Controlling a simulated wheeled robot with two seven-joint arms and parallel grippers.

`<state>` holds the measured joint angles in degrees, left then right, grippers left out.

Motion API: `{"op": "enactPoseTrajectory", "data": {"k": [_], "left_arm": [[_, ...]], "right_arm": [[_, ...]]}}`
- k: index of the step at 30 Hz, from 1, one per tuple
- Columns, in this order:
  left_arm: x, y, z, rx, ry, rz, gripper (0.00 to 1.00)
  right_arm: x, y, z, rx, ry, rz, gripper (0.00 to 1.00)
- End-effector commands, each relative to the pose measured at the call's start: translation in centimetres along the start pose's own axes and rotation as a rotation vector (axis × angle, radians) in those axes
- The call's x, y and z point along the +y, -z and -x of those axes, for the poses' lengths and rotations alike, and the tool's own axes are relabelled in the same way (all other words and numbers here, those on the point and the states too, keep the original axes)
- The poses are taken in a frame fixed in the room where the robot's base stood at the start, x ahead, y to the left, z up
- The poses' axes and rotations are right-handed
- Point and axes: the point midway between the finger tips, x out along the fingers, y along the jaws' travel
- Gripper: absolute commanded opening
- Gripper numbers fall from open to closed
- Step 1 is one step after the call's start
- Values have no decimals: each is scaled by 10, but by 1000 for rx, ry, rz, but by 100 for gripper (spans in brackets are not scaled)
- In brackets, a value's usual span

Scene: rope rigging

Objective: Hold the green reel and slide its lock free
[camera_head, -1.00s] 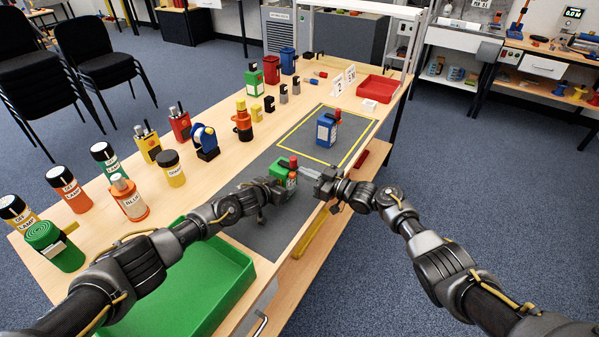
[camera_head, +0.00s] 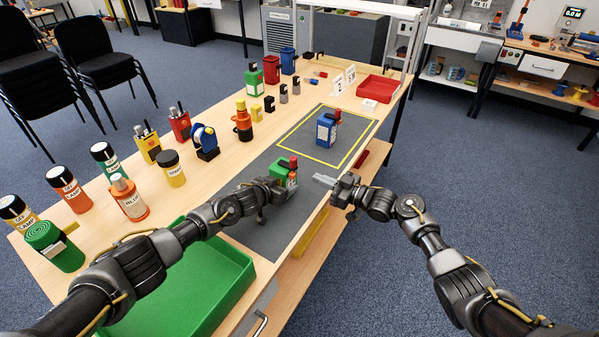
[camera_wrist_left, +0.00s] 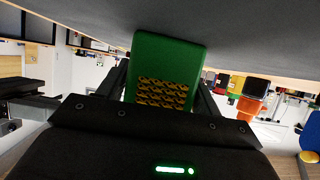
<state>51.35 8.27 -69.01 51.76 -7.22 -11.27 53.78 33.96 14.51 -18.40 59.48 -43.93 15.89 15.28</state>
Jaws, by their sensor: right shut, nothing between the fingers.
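The green reel (camera_head: 281,171) stands on the dark grey mat, with a red part on top and another red part on its right side. I cannot tell clearly which is its lock. My left gripper (camera_head: 272,188) is closed around the reel's body from the left. In the left wrist view the green body (camera_wrist_left: 172,55), with a yellow-brown patterned patch, sits between the two dark fingers. My right gripper (camera_head: 322,181) is shut and empty, pointing left, a short gap to the right of the reel near the table's edge.
A blue reel with a red top (camera_head: 327,130) stands inside the yellow outline on the mat (camera_head: 262,232). A green tray (camera_head: 236,281) lies at the front left. Several canisters and tools line the table's left side. A red tray (camera_head: 378,88) is at the far end.

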Motion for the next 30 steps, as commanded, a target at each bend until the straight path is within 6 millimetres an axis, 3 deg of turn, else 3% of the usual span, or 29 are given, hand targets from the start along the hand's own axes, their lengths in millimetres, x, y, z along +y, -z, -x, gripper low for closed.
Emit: {"op": "enactPoseTrajectory", "data": {"k": [5,14,30], "left_arm": [[0,0,0,0,0,0,85],[0,1,2,0,0,0,85],[0,2,28,-1,0,1,85]], "right_arm": [[0,0,0,0,0,0,0],[0,3,0,1,0,0,0],[0,39,0,0,0,0,0]]}}
